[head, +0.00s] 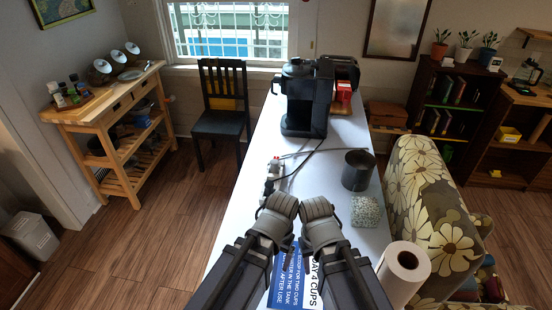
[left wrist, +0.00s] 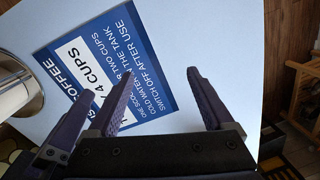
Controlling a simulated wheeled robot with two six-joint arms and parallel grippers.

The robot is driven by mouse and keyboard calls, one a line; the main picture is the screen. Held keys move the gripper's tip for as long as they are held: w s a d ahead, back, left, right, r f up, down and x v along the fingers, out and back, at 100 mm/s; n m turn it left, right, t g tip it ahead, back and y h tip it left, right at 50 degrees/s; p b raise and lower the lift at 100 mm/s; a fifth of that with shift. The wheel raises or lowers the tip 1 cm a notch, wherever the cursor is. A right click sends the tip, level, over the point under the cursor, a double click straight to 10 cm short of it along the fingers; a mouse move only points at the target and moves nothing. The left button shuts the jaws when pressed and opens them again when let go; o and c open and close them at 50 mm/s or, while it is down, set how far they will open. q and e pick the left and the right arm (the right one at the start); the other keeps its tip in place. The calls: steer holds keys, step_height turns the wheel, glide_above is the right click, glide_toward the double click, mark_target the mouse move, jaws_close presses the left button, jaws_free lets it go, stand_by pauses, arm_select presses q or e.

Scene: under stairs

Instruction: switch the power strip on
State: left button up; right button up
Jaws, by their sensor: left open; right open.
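The power strip (head: 270,180) is a narrow white strip on the left part of the white table. A small red part (head: 276,159) shows at its far end; its switch position is too small to tell. My left gripper (head: 280,206) is just in front of the strip's near end and partly hides it. My right gripper (head: 317,210) is close beside it on the right. Both are empty. In the left wrist view the left gripper's two fingers (left wrist: 160,98) stand apart above the table, by the printed card, and the strip does not show there.
A black coffee machine (head: 304,105) stands farther back, with dark cables near the strip. A dark canister (head: 358,170), a speckled block (head: 366,211) and a paper roll (head: 402,270) stand right. A blue and white instruction card (head: 288,275) lies under my arms.

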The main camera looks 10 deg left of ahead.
arm_select(q)
steer(key=w+r+p, duration=0.2)
steer(key=w, duration=0.6)
steer(key=w+r+n+t+p, duration=0.1)
steer(key=w+r+p, duration=0.1)
steer(key=w, duration=0.7)
steer(key=w+r+t+h+p, duration=0.1)
steer(key=w+r+p, duration=0.1)
steer(key=w, duration=0.6)
steer(key=shift+w+d+r+n, duration=0.2)
steer(key=shift+w+r+n, duration=0.1)
steer(key=shift+w+n, duration=0.1)
steer(key=c, duration=0.7)
steer(key=w+a+r+p, duration=0.1)
steer(key=w, duration=0.5)
steer(key=w+a+r+n+t+p, duration=0.1)
steer(key=w+a+r, duration=0.1)
steer(key=w, duration=0.5)
steer(key=w+a+r+t+p, duration=0.1)
steer(key=w+a+r+p, duration=0.1)
steer(key=w, duration=0.4)
steer(key=shift+w+n, duration=0.15)
steer(key=shift+n, duration=0.15)
jaws_close()
